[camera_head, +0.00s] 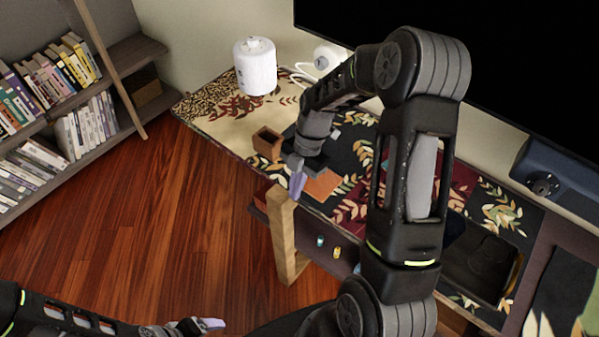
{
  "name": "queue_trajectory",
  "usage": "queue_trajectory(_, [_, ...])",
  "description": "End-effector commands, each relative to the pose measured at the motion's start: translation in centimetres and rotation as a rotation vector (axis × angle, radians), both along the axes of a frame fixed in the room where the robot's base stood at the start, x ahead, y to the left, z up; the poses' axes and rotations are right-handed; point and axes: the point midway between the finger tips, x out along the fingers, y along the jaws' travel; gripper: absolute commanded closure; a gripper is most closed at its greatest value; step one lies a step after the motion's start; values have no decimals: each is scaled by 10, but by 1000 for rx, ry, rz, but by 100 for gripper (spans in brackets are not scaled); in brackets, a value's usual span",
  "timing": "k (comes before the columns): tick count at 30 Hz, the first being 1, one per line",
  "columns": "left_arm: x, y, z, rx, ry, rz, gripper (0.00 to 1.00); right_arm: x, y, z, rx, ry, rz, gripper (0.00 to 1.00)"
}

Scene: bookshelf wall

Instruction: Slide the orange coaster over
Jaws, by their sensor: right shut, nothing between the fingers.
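The orange coaster (325,185) lies flat on the patterned table (215,105), close to its front edge. My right gripper (297,186) is shut and empty, with its pale purple fingertips pointing down at the coaster's left side. I cannot tell whether the fingertips touch the coaster. The gripper and wrist hide part of the coaster's far left side. My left gripper (212,324) is low at the bottom of the view, away from the table, and its jaws are not clear.
A small brown wooden box (267,146) stands just left of my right gripper. A white cylinder (255,68) stands further back. A dark tray (515,283) is at the right. A black screen (530,60) is behind the table. A bookshelf (85,100) is at the left, with open floor between.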

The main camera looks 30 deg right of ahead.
Motion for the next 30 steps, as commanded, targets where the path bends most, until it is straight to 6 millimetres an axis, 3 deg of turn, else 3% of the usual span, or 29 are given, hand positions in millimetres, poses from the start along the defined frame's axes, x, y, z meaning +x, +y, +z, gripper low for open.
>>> queue_trajectory(4, [0, 0, 6, 0, 0, 0, 20, -3, 7, -25, 0, 3, -2, 100])
queue_trajectory(7, [0, 0, 11, 0, 1, 0, 20, 4, -12, -22, -2, -1, -3, 100])
queue_trajectory(12, [0, 0, 15, 0, 1, 0, 20, 8, -27, -23, 1, 1, -3, 100])
queue_trajectory(25, [0, 0, 14, 0, 1, 0, 20, 9, -31, -24, 0, -1, -1, 100])
queue_trajectory(30, [0, 0, 3, 0, 1, 0, 20, 12, -40, -27, 0, -1, -3, 100])
